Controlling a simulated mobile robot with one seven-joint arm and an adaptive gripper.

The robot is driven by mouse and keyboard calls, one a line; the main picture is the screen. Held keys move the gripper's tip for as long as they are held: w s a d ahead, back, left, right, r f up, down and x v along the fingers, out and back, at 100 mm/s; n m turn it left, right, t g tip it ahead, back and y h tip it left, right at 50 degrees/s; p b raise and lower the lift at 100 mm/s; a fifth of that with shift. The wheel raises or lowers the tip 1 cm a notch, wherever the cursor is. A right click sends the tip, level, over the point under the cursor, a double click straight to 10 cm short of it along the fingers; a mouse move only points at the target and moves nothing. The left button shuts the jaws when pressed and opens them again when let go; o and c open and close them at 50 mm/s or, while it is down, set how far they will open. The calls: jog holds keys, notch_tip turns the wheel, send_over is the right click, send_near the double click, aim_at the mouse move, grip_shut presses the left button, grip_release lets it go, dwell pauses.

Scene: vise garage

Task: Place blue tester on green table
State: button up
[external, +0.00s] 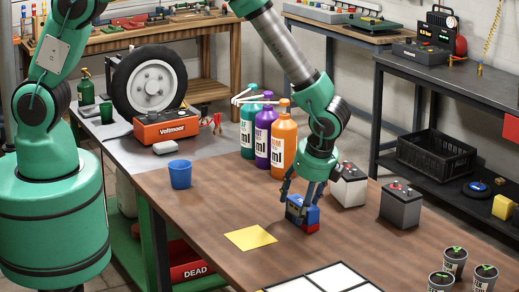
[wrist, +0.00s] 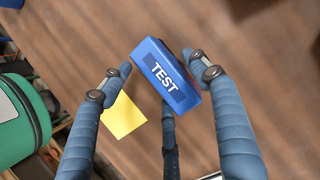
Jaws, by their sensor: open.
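The blue tester (external: 303,214), a small block with some red at its base, stands on the brown wooden tabletop (external: 205,235). In the wrist view the blue tester (wrist: 166,76) shows a white "TEST" label and lies tilted between my fingers. My gripper (external: 303,196) is low over the tester with its fingers around it. In the wrist view my gripper (wrist: 160,68) is open, with a gap at the left finger; contact at the right finger is unclear. A grey-topped table (external: 117,166) with green framing adjoins on the left.
A yellow note (external: 250,237) lies left of the tester. A blue cup (external: 180,174), an orange bottle (external: 283,135) and a grey battery (external: 400,205) stand nearby. A red Voltmaer unit (external: 160,127) occupies the grey-topped table. Plant pots (external: 454,261) stand at front right.

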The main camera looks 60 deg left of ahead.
jog(key=p+v, duration=0.1)
jog(key=v, duration=1)
dwell(0.4)
jog(key=s+a+r+n+t+h, duration=0.1)
jog(key=s+a+r+n, duration=0.25)
jog(key=a+r, duration=0.75)
jog(key=s+a+r+n+t+h, duration=0.1)
jog(key=s+a+r+n+h, duration=0.35)
jog(key=r, duration=1.05)
jog(key=s+a+r+n+t, duration=0.1)
jog(key=s+a+r+n, duration=0.2)
jog(key=s+a, duration=0.2)
jog(key=s+a+r+n+t, duration=0.1)
jog(key=s+a+r+n, duration=0.2)
jog(key=s+a, duration=0.2)
jog(key=s+a+r+n+t+y, duration=0.1)
jog(key=s+a+r+n, duration=0.2)
jog(key=s+a, duration=0.3)
jog(key=s+n, duration=0.1)
jog(key=s, duration=0.3)
jog(key=shift+s+r+t, duration=0.2)
jog(key=shift+t, duration=0.1)
jog(key=shift+o, duration=0.6)
